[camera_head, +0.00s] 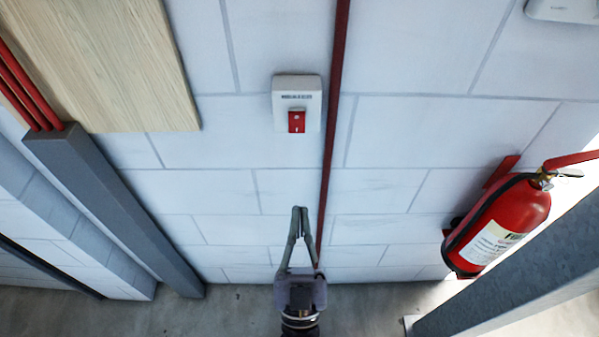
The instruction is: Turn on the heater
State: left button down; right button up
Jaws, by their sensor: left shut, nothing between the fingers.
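A white switch box (297,86) is fixed to the white block wall, with a dark line of lettering too small to read. A red rocker switch (296,122) with a small white mark sits at its lower part. My left gripper (299,209) is below the box in the picture, its fingertips together and empty, pointing up towards the switch. It is apart from the switch. No heater can be made out. My right gripper is not in view.
A red conduit (334,100) runs down the wall just right of the box. A fire extinguisher (497,225) hangs at right. A wooden panel (105,60) and grey duct (115,205) are at left. A grey beam (520,280) crosses the lower right.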

pick_arm(q)
jog(key=p, duration=0.4)
send_near(299, 121)
notch_tip(299, 121, up, 5)
jog(key=shift+w+f+p, duration=0.2)
jog(key=shift+w+f, duration=0.15)
jog(key=shift+w, duration=0.6)
jog(key=shift+w+f+p, duration=0.2)
jog(key=shift+w+f, duration=0.1)
jog(key=shift+w, duration=0.65)
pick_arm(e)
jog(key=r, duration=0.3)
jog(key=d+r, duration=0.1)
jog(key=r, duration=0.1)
pick_arm(q)
jog(key=f+t+b, duration=0.1)
jog(key=b, duration=0.3)
jog(key=shift+w+f, duration=0.1)
jog(key=shift+w, duration=0.3)
jog(key=shift+r+p, duration=0.4)
jog(key=shift+p, duration=0.15)
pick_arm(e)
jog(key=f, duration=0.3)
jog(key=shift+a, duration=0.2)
